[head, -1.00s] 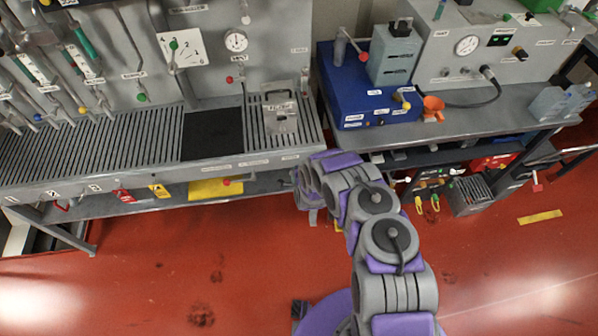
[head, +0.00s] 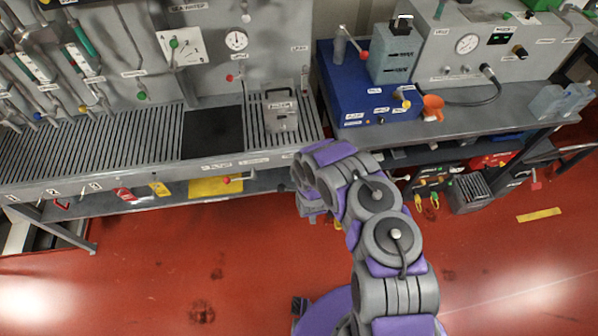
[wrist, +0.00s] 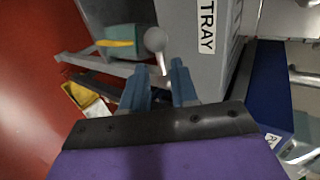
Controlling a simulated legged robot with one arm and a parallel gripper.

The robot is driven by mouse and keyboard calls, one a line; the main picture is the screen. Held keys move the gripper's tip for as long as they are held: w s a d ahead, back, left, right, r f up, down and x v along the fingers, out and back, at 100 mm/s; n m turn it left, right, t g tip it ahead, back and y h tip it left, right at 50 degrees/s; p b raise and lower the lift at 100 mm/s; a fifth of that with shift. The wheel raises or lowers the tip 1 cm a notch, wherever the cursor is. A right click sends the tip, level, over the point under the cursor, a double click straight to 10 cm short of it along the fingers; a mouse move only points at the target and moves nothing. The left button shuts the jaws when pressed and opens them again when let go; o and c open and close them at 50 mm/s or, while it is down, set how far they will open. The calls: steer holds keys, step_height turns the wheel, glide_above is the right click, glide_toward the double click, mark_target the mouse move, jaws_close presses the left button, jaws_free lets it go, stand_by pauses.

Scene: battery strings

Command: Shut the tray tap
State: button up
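In the wrist view a white label reading TRAY (wrist: 207,27) is on a grey panel. Left of it a pale grey ball knob (wrist: 155,39) on a short stem lies just beyond my fingertips; it looks like the tap's handle, but its setting is unclear. My gripper (wrist: 160,68) has two blue fingers standing apart, with a gap between them and nothing held. The ball seems ahead of the gap; contact cannot be told. In the head view my gripper is mostly hidden behind my arm, at the right end of the slatted bench (head: 150,130).
A yellow container (wrist: 90,103) shows low in the wrist view. In the head view a red-tipped lever (head: 227,180) sits under the bench edge by a yellow object (head: 205,188). A blue box (head: 350,90) stands on the right bench. The red floor (head: 150,270) is clear in front.

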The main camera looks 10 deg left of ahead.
steer(key=p+v, duration=0.1)
steer(key=v, duration=1)
steer(key=shift+s, duration=0.35)
steer(key=shift+o, duration=0.5)
steer(key=shift+r, duration=0.1)
